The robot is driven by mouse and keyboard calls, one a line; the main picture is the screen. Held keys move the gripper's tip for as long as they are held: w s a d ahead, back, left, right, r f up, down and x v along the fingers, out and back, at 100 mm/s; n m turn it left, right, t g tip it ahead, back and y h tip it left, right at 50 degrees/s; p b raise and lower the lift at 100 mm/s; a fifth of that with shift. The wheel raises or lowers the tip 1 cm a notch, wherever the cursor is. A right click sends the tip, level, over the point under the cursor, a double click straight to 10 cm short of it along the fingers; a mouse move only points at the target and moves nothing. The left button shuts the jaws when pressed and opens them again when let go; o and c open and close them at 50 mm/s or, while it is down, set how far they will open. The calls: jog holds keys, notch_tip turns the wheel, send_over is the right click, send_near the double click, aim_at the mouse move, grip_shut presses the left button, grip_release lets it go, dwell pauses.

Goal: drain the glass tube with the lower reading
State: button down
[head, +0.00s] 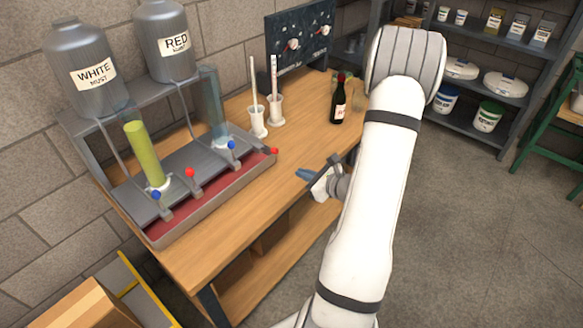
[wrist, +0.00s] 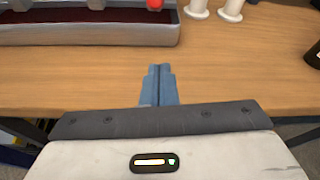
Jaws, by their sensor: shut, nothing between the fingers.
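The left glass tube (head: 144,152) holds yellow-green liquid nearly to its top. The right glass tube (head: 212,105) looks clear and bluish; I see no coloured liquid in it. Blue (head: 155,196) and red (head: 190,172) valve knobs sit near the left tube, and blue (head: 231,145) and red (head: 273,151) ones near the right tube. One red knob shows in the wrist view (wrist: 155,4). Two white stands (head: 258,122) (head: 275,110) hold thin upright stems; any readings are too small to tell. My gripper (head: 303,174) is shut and empty over the bench's front edge, apart from the valves; its blue fingers (wrist: 158,72) touch each other.
Tanks marked WHITE (head: 85,70) and RED (head: 165,40) stand above the tubes. A red-floored tray (head: 215,198) runs under the valves. A dark bottle (head: 338,100) stands on the wooden bench (head: 240,225).

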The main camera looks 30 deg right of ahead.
jog(key=p+x, duration=0.1)
jog(key=x, duration=0.7)
jog(key=shift+w+a, duration=0.25)
jog(key=shift+w, duration=0.05)
notch_tip(320, 180, up, 3)
jog(key=shift+a+r+p, duration=0.1)
jog(key=shift+a+p, duration=0.1)
jog(key=shift+p, duration=0.8)
jog(key=shift+r, duration=0.2)
